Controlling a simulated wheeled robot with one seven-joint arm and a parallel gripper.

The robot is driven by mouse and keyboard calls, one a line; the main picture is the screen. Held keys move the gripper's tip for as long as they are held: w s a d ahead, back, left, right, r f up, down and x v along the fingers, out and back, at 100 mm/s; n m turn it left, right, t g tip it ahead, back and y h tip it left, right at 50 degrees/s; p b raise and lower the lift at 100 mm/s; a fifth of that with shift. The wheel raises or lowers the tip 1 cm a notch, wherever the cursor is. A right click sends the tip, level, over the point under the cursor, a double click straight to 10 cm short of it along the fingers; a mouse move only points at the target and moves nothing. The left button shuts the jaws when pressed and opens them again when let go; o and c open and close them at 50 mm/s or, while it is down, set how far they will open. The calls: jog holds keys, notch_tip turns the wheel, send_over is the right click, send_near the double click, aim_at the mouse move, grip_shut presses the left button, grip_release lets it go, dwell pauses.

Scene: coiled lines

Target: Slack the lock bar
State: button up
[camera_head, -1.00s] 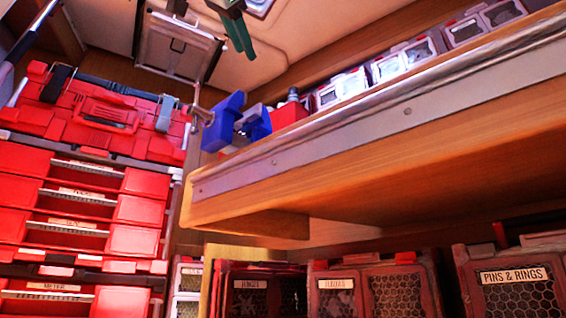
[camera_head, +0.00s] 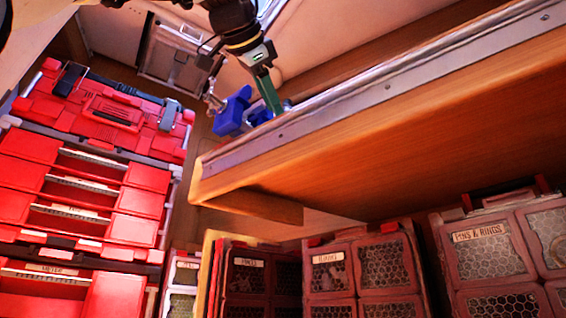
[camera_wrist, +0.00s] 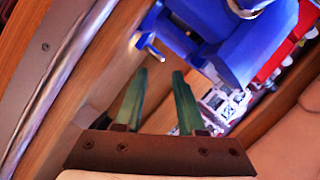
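A blue vise (camera_head: 231,113) is at the near-left end of the wooden bench; its blue body also fills the upper right of the wrist view (camera_wrist: 235,50). A metal bar (camera_head: 213,100) shows at the vise's left side in the head view. In the wrist view a short silver rod end (camera_wrist: 151,47) sticks out of the blue body; I cannot tell if it is the same bar. My gripper (camera_wrist: 159,72) has two green fingers, apart and empty, with the rod end just beyond their tips. In the head view my gripper (camera_head: 274,106) is over the bench edge beside the vise.
The bench has a metal edge strip (camera_head: 370,100). Red mesh-front bins (camera_head: 490,250) stand beneath it. Red drawer cases (camera_head: 85,190) are stacked at the left. A red item (camera_wrist: 275,65) lies beyond the vise in the wrist view.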

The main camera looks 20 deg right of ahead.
jog(key=p+x, duration=0.1)
jog(key=x, duration=0.6)
jog(key=shift+w+d+p, duration=0.1)
jog(key=shift+p, duration=0.3)
grip_shut()
